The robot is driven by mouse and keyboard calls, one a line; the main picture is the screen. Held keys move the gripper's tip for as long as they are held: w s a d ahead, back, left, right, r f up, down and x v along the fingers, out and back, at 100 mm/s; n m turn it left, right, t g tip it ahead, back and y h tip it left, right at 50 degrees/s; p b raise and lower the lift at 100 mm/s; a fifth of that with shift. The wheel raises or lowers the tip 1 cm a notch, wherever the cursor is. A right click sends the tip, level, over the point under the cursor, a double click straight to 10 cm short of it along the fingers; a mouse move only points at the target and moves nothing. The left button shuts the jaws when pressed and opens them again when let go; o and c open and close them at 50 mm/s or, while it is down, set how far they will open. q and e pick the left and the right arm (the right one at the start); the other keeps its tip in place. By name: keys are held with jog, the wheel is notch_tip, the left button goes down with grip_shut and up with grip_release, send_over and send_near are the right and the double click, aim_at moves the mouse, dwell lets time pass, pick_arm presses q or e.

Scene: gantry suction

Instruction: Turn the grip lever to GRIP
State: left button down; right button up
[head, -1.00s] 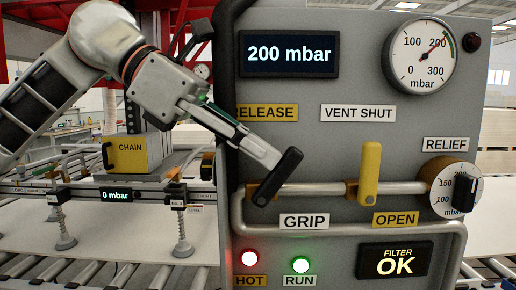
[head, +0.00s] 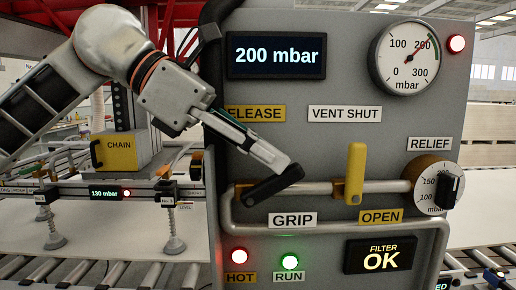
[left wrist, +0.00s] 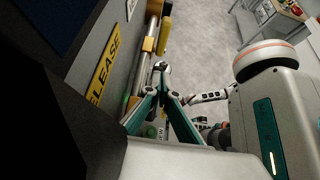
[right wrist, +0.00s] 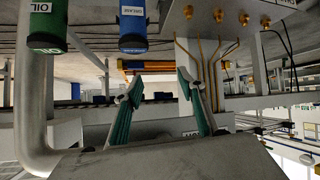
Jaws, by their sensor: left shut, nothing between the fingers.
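The black grip lever (head: 275,186) is on the grey panel, between the RELEASE label (head: 255,113) above and the GRIP label (head: 293,220) below. It slopes up to the right at a low angle, its free end right of its pivot. My left gripper (head: 284,164) is shut and empty, with its tips at the upper side of the lever near the free end; whether they touch is hard to tell. In the left wrist view its fingers (left wrist: 161,75) meet at the tips.
A yellow lever (head: 355,175) stands upright right of the black one, between VENT SHUT and OPEN. A relief knob (head: 438,187) sits farther right. The panel display (head: 277,55) reads 200 mbar. The rail display (head: 104,194) reads 130 mbar. A pipe (head: 330,225) runs below the levers.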

aim_at(287, 169)
pick_arm(q)
jog(key=shift+x, duration=1.65)
jog(key=shift+f, duration=0.15)
